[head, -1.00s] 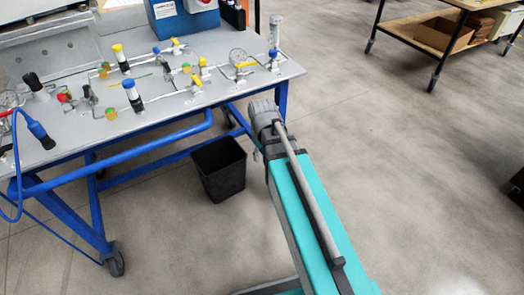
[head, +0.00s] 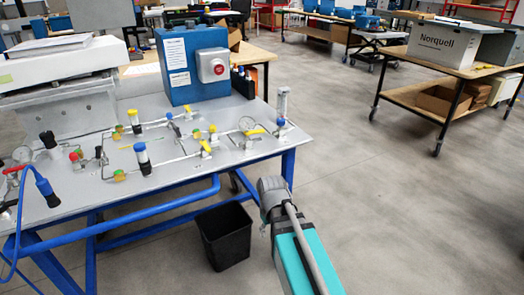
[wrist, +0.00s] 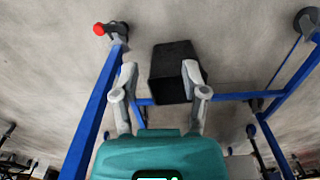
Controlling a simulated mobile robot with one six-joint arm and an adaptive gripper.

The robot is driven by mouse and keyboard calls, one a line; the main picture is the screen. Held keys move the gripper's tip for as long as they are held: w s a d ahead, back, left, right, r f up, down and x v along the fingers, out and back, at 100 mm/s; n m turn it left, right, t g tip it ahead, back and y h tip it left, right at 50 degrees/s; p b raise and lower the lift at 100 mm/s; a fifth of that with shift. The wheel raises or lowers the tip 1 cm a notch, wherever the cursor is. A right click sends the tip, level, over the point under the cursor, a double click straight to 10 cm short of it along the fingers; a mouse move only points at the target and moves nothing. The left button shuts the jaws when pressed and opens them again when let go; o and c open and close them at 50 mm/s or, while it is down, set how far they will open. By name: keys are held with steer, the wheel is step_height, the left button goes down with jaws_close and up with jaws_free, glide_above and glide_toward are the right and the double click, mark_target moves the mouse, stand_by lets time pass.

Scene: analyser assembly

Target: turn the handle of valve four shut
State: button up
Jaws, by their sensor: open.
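Several small valves with yellow handles stand on the pipework of the grey bench panel in the head view. One yellow handle (head: 255,132) is beside a round gauge (head: 247,123), and another yellow handle (head: 206,145) is further left. I cannot read any valve numbers, so I cannot tell which is valve four. My gripper (wrist: 158,70) is open and empty in the wrist view, its two fingers apart over the floor and a black bin (wrist: 172,85). No valve shows between the fingers.
The grey bench (head: 95,195) has a blue frame and wheels. A blue box with a red button (head: 195,65) stands at its back. The black bin also shows in the head view (head: 225,235) beside the bench. A wooden-topped table (head: 450,70) is far right. Floor between is clear.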

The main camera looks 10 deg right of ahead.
steer(key=shift+s+m, duration=1.3)
steer(key=shift+s, duration=0.35)
steer(key=shift+d, duration=0.15)
